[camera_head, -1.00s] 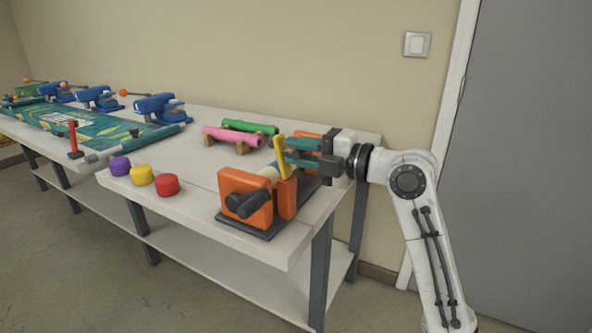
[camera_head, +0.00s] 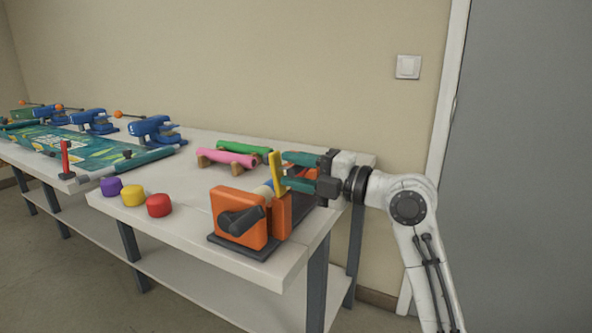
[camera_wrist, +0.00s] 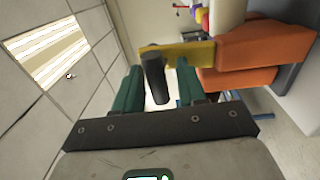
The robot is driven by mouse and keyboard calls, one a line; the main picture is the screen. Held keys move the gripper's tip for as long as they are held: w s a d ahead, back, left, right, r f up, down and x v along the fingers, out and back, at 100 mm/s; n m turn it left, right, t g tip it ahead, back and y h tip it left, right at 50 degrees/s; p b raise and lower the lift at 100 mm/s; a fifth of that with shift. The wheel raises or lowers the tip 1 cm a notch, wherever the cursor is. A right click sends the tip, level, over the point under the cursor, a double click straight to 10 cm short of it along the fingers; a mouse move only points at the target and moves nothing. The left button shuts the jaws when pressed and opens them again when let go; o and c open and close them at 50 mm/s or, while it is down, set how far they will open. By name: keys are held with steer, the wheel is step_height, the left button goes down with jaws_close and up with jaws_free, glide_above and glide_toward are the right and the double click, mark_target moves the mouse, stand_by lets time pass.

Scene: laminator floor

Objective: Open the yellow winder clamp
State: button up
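The winder (camera_head: 238,217) is an orange-blocked unit on a dark base near the table's right front corner, with a black crank. Its yellow clamp (camera_head: 277,172) stands upright beside the orange block. In the wrist view the yellow clamp (camera_wrist: 204,53) reaches across beyond the fingertips, with a dark cylindrical knob (camera_wrist: 155,74) at its end. My gripper (camera_head: 287,171) has its teal fingers apart, just right of the clamp. In the wrist view my gripper (camera_wrist: 156,75) has the knob between its open fingers. Whether either finger touches it, I cannot tell.
Purple, yellow and red knobs (camera_head: 159,205) line the table's front edge. A pink roll (camera_head: 226,158) and a green roll (camera_head: 243,149) lie behind the winder. Blue clamps (camera_head: 155,130) and a patterned sheet (camera_head: 85,145) are at left. The wall is close behind.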

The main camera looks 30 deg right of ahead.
steer(key=v, duration=1)
steer(key=shift+s+d, duration=0.2)
steer(key=shift+s, duration=0.15)
stand_by(0.3)
